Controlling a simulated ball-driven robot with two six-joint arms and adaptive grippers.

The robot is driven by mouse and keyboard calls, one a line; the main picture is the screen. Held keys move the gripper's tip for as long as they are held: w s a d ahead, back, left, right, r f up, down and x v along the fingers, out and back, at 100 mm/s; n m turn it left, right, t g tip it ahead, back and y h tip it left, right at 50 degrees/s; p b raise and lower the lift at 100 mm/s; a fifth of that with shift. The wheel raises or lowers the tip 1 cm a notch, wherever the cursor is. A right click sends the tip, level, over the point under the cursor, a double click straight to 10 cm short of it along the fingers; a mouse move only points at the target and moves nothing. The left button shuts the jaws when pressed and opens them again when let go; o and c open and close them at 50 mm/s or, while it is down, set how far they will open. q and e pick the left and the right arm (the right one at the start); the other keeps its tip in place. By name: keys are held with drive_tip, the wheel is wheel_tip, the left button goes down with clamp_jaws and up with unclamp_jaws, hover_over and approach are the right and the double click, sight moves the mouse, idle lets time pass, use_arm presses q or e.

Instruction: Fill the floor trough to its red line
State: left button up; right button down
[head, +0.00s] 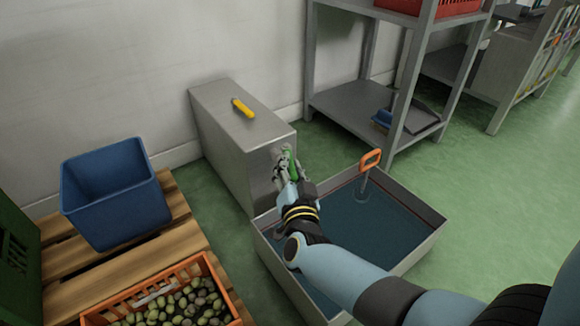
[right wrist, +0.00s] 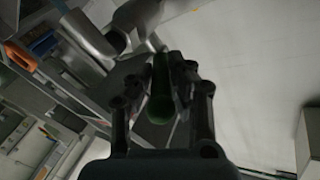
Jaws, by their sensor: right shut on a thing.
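The grey floor trough (head: 428,233) stands on the green floor and holds dark blue water (head: 345,222). A faint thin reddish line seems to run along its inner wall, close above the water; the exact gap is hard to tell. An upright rod with an orange handle (head: 371,158) stands in the water. My right gripper (head: 287,168) is at the front end of a grey metal box beside the trough, shut on a green lever (head: 291,164). The lever also shows between the fingers in the right wrist view (right wrist: 162,98). My right arm hides part of the trough. My left gripper is out of view.
A yellow tool (head: 243,108) lies on the grey box (head: 228,118). A blue bin (head: 112,195) and an orange crate of olives (head: 228,300) stand on a wooden pallet (head: 176,195) at left. Metal shelving (head: 345,105) stands behind the trough.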

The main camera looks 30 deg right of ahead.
drive_tip(key=c, duration=1.2)
unclamp_jaws()
drive_tip(key=shift+r, duration=0.1)
drive_tip(key=shift+s+a, duration=0.2)
drive_tip(key=shift+s, duration=0.2)
drive_tip(key=v, duration=0.6)
drive_tip(key=shift+s, duration=0.25)
